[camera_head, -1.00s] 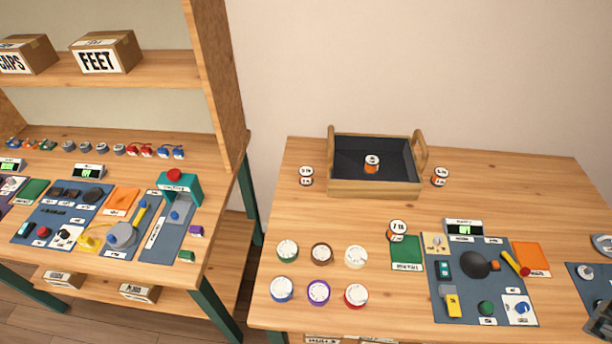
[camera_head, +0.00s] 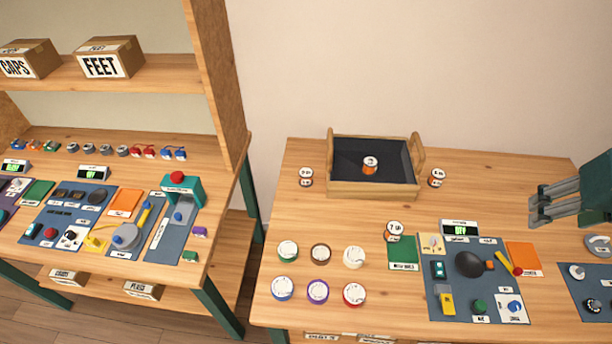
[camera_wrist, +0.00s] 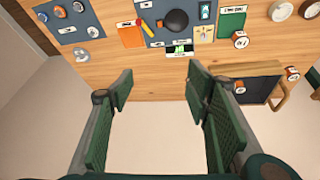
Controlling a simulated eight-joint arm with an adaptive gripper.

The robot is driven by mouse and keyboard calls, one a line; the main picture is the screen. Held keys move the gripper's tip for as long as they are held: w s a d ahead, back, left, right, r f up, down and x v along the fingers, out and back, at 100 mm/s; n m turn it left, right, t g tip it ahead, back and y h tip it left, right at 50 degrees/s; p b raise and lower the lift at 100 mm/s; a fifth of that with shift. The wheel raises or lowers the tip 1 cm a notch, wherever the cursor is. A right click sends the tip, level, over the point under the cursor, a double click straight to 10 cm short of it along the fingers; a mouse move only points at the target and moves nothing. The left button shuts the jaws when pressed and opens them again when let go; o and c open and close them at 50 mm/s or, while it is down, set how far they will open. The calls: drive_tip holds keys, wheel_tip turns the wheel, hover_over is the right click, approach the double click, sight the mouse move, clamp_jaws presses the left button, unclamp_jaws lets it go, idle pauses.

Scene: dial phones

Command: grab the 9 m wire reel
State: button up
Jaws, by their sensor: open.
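Several small wire reels with white number labels are on the right table. One reel (camera_head: 306,177) stands left of the wooden tray, one (camera_head: 437,177) right of it, one (camera_head: 370,165) inside it. Another (camera_head: 394,231), its label seeming to read 7, stands at the green mat's back edge. The other labels are too small to read surely, so I cannot tell which reel is 9 m. My gripper (camera_head: 538,210) is open and empty above the table's right side, well right of the reels. Its open fingers (camera_wrist: 160,88) also show in the wrist view.
The tray (camera_head: 372,190) has raised end handles. Several round coloured-rim containers (camera_head: 320,254) stand at front left. A blue mat (camera_head: 455,308) with small devices lies at front right. A shelf unit (camera_head: 222,80) stands left.

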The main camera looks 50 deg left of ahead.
drive_tip(key=w+a+r+n+g+p, duration=0.1)
drive_tip(key=w+a+r+n+p, duration=0.15)
drive_tip(key=a, duration=1.05)
drive_tip(key=n+g+h+p, duration=0.2)
drive_tip(key=n+g+p, duration=0.25)
drive_tip(key=n, duration=0.75)
hover_over(306, 172)
drive_tip(key=shift+t, duration=0.45)
wheel_tip(306, 172, down, 28)
drive_tip(key=shift+s+r+p, duration=0.1)
drive_tip(key=shift+r+p, duration=0.05)
drive_tip(key=shift+p, duration=0.15)
drive_tip(key=shift+f, duration=0.3)
drive_tip(key=shift+f, duration=1.25)
